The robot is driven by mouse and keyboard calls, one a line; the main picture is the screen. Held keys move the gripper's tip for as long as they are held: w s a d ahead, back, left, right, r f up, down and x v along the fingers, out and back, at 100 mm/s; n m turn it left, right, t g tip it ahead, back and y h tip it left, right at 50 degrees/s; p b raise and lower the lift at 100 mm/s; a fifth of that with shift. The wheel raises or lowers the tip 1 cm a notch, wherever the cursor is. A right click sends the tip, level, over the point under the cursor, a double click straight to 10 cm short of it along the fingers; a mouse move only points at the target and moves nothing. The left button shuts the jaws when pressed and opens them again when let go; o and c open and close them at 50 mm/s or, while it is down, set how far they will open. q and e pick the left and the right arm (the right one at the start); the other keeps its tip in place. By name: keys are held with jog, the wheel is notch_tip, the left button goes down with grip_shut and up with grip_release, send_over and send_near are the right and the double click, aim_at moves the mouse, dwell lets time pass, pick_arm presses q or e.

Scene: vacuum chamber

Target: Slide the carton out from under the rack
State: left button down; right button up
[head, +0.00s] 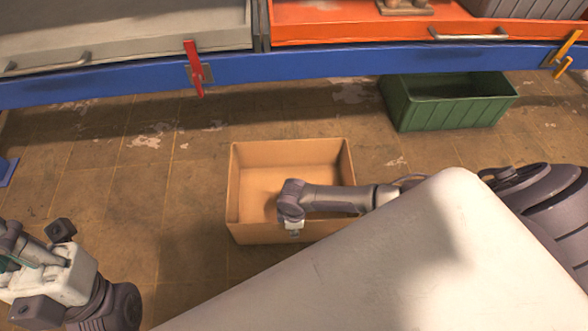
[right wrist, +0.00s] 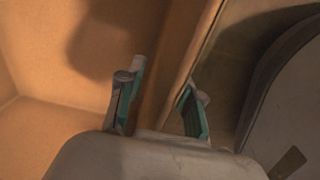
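The carton (head: 239,190) is an open, empty-looking brown box on the floor, in front of the rack's blue beam (head: 300,72) and clear of it in the head view. My right gripper (head: 293,229) points down at the carton's near wall. In the right wrist view its two fingers (right wrist: 160,108) are apart, one inside the carton and one outside, with the wall's rim (right wrist: 196,65) between them. A gap shows beside the rim, so it does not look clamped. My left gripper (head: 45,262) is at the lower left, away from the carton; its finger opening is unclear.
A green crate (head: 450,112) stands on the floor at the right, partly under the rack. The rack holds a grey drawer (head: 130,28) and an orange drawer (head: 350,30), with red (head: 194,70) and yellow (head: 567,53) latches.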

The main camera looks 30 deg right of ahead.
notch_tip(320, 180, up, 12)
jog(key=shift+f, duration=0.1)
dwell(0.7)
